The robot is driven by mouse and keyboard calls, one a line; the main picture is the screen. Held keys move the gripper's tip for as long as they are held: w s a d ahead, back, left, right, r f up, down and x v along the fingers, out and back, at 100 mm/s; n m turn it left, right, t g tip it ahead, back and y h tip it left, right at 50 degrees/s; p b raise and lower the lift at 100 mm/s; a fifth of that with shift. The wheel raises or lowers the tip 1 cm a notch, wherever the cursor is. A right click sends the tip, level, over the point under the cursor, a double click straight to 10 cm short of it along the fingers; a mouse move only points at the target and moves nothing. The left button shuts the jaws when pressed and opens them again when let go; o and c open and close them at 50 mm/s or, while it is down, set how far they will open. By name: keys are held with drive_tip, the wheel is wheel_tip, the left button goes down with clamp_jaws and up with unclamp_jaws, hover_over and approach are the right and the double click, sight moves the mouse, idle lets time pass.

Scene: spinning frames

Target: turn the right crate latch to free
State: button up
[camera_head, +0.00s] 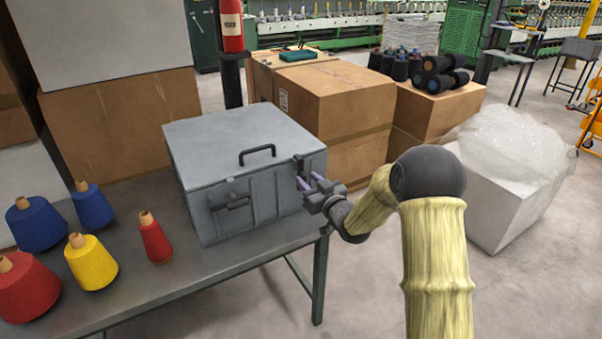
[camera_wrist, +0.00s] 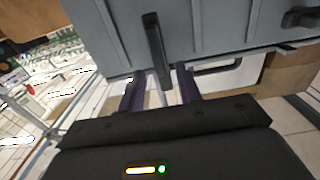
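A grey metal crate (camera_head: 240,150) with a shut lid stands on the table. Its right latch (camera_head: 299,165), a dark upright bar, sits at the crate's right corner, partly hidden by my gripper in the head view. In the wrist view the latch (camera_wrist: 154,45) is a long dark bar whose end reaches between my fingers. My gripper (camera_head: 311,181) is at this latch, and its two purple fingers are apart in the wrist view (camera_wrist: 158,80). Gaps show on both sides of the bar, so the fingers do not appear closed on it. A second dark latch (camera_head: 232,202) is on the crate's front.
A black handle (camera_head: 257,154) rises from the lid. Red, blue and yellow yarn cones (camera_head: 92,262) stand on the table (camera_head: 200,280) left of the crate. Cardboard boxes (camera_head: 335,95) are close behind the crate. A white box with clear wrap (camera_head: 510,195) stands on the floor at right.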

sight(305, 177)
drive_tip(key=x, duration=0.5)
drive_tip(key=shift+a, duration=0.1)
clamp_jaws()
